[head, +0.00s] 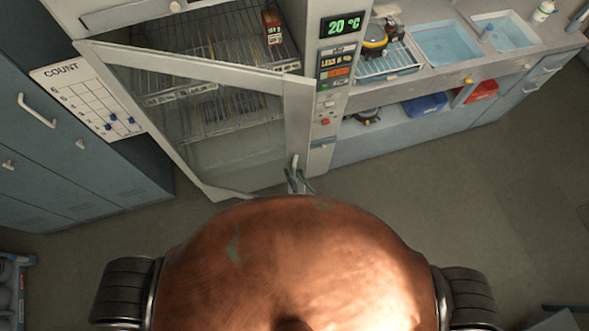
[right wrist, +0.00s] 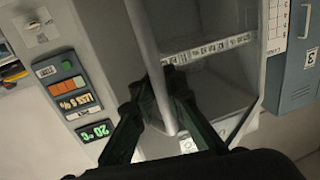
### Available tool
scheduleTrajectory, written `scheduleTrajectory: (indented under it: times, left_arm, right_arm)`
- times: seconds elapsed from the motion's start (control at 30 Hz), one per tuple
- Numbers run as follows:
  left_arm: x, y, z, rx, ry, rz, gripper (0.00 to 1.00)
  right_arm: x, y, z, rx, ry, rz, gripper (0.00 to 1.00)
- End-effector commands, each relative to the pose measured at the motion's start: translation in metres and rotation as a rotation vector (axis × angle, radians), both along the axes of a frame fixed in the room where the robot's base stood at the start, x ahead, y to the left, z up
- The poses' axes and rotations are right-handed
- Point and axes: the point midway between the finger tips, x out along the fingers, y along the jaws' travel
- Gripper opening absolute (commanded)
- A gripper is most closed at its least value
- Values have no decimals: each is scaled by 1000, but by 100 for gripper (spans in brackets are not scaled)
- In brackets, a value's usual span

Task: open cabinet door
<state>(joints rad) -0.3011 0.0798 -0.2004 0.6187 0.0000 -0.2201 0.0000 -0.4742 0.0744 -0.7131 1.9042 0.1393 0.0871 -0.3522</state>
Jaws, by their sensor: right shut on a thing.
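The cabinet (head: 324,150) is pale, with wire shelves inside. Its glass door (head: 190,66) has a pale frame and shows in the head view left of the control panel. A pale upright handle (head: 294,163) sits near the door's right edge. My right gripper (head: 299,182) is shut on this handle. In the right wrist view, the dark fingers of the right gripper (right wrist: 163,88) close around the pale bar, with the shelves beyond. My left gripper is not in view.
The control panel (head: 337,72) reads 20 °C. A red box (head: 272,26) stands on a shelf. Blue lockers (head: 60,150) and a COUNT board (head: 84,95) are at left. A counter with sinks (head: 450,44) is at right. The floor (head: 430,180) in front is clear.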

Motion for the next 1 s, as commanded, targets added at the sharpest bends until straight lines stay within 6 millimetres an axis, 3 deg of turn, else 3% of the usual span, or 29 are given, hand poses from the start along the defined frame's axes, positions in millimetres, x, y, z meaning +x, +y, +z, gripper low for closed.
scheduleTrajectory:
  times: [0.1,0.13,0.4,0.77,1.0]
  left_arm:
    - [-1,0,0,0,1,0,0]
    - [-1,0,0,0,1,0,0]
    - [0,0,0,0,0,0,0]
    - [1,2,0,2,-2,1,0]
    - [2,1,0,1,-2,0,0]
  right_arm:
    - [1,-3,0,-1,-2,-5,0]
    - [1,-3,0,-1,-2,-5,11]
    - [1,-2,0,-1,-1,-2,28]
    - [-5,-5,-1,-2,1,-2,28]
    - [-41,-26,-2,-5,3,-2,28]
